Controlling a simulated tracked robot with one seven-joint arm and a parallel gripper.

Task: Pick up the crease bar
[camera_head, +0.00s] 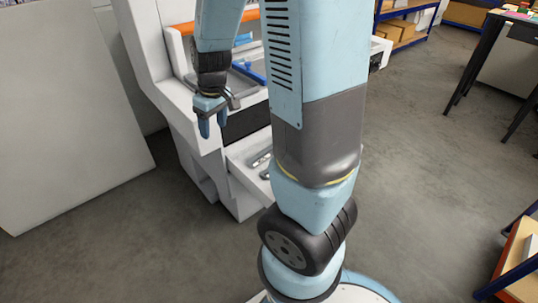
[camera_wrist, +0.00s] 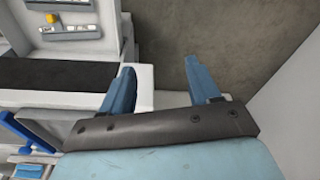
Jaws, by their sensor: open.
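My gripper (camera_head: 213,123) hangs fingers-down at the left front edge of the white machine (camera_head: 157,60). In the wrist view, the two blue fingers of my gripper (camera_wrist: 160,72) are spread apart with nothing between them. A grey metal bar with small holes (camera_wrist: 68,33) lies in the machine's white lower tray, at the upper left of the wrist view. It looks like the crease bar, but I cannot tell for sure. A second, similar metal piece (camera_wrist: 62,3) is cut off by the top edge. In the head view my arm partly hides the tray.
A blue part (camera_wrist: 25,132) lies on the machine at the lower left of the wrist view. A large pale panel (camera_head: 65,110) stands left. A dark-legged table (camera_head: 487,55) stands at right. The grey floor between is open.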

